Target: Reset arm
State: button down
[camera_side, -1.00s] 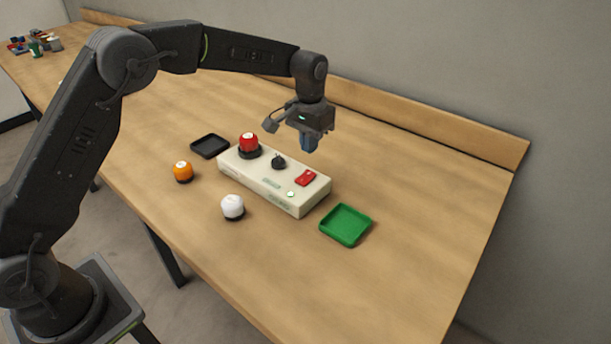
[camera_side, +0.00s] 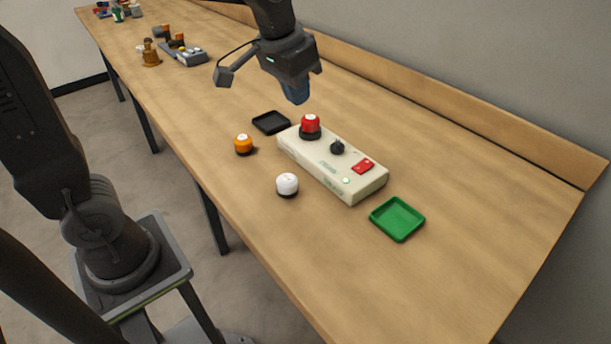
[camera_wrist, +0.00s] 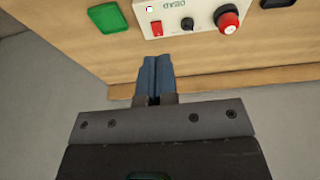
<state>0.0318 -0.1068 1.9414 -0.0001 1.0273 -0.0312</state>
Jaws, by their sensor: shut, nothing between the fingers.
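My gripper (camera_side: 296,92) is shut and empty, held in the air above the table behind the control box. Its closed blue fingers also show in the wrist view (camera_wrist: 155,75). The cream control box (camera_side: 322,170) lies on the table and carries a red bumper (camera_side: 310,123) on a dark base, a black knob (camera_side: 337,147), a red switch (camera_side: 363,166) and a small pale light (camera_side: 346,180). In the wrist view the box (camera_wrist: 185,22) is at the top, apart from the fingers.
An orange bumper (camera_side: 243,144) and a white bumper (camera_side: 287,184) stand in front of the box. A black tray (camera_side: 271,122) and a green tray (camera_side: 397,219) lie at its two ends. Several small items stand farther left. The right part of the table is clear.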

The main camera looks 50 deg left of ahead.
jog(key=s+a+f+t, duration=0.1)
jog(key=s+f+t, duration=0.1)
jog(key=s, duration=1.3)
jog(key=shift+s+f, duration=0.15)
jog(key=shift+f, duration=0.25)
jog(key=w+d+r+n+g, duration=0.1)
jog(key=w+n, duration=0.5)
jog(key=w, duration=0.5)
jog(key=w+d+r+n+g, duration=0.1)
jog(key=w+n+g, duration=0.1)
jog(key=w+n, duration=0.65)
jog(key=w+d+f+n, duration=0.2)
jog(key=w+f, duration=0.4)
jog(key=w, duration=0.6)
jog(key=shift+f+n+g, duration=0.15)
jog(key=shift+n+g, duration=0.25)
jog(key=shift+n, duration=0.35)
